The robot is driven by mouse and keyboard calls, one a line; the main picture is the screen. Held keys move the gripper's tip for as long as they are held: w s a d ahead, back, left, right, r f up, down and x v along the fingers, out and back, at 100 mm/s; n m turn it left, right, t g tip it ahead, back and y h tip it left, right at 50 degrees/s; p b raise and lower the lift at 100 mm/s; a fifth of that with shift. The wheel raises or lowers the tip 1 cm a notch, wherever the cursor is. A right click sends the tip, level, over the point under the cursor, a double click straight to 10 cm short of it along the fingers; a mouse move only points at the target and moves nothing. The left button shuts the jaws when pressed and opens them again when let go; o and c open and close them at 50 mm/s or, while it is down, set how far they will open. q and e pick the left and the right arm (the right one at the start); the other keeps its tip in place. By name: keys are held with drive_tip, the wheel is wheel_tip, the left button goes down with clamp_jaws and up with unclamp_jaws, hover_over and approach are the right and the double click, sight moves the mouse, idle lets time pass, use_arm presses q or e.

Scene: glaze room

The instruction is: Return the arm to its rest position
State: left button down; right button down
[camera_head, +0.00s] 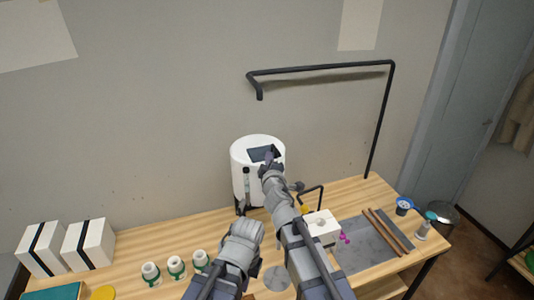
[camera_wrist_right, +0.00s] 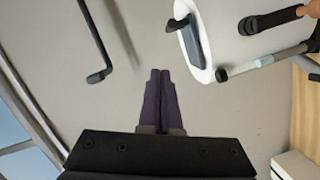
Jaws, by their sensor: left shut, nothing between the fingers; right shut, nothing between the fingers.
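My right arm reaches up over the table. Its gripper (camera_head: 269,158) is in front of the upper part of a white cylindrical vessel (camera_head: 243,155) with a dark panel on it. In the right wrist view the two dark fingers (camera_wrist_right: 160,78) lie together with nothing between them, apart from the vessel (camera_wrist_right: 207,62). My left arm is lower, in front of the vessel; its gripper (camera_head: 240,209) looks shut and empty near the vessel's base, partly hidden by its own wrist.
A black bent pipe (camera_head: 320,69) arches above the table's right side. White-and-green jars (camera_head: 177,266) and black-striped white boxes (camera_head: 88,242) stand at left. At right are a white block (camera_head: 322,226), a grey mat (camera_head: 360,250) with brown sticks, and a blue cup (camera_head: 404,206).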

drive_tip(key=s, duration=0.5)
drive_tip(key=s+d+f+m+g+h+b, duration=0.1)
drive_tip(key=s+d+f+m+g+b, duration=0.15)
drive_tip(key=f, duration=0.55)
drive_tip(key=s+d+f+m+g+h+b, duration=0.2)
drive_tip(key=s+f+m+g+b, duration=0.15)
drive_tip(key=f, duration=0.45)
drive_tip(key=s+d+f+m+g+h+b, duration=0.1)
drive_tip(key=s+d+f+m+g+b, duration=0.2)
drive_tip(key=f, duration=0.4)
drive_tip(key=s+a+f+g+b, duration=0.1)
drive_tip(key=s+f+g+b, duration=0.3)
drive_tip(key=s, duration=0.5)
drive_tip(key=s+a+f+m+g+y+b, duration=0.1)
drive_tip(key=s+a+f+g+b, duration=0.1)
drive_tip(key=s+f, duration=0.7)
drive_tip(key=shift+s+a+g+b, duration=0.2)
drive_tip(key=shift+s+g+b, duration=0.1)
drive_tip(key=shift+g+b, duration=0.65)
drive_tip(key=c, duration=1.5)
unclamp_jaws()
drive_tip(key=shift+f, duration=0.1)
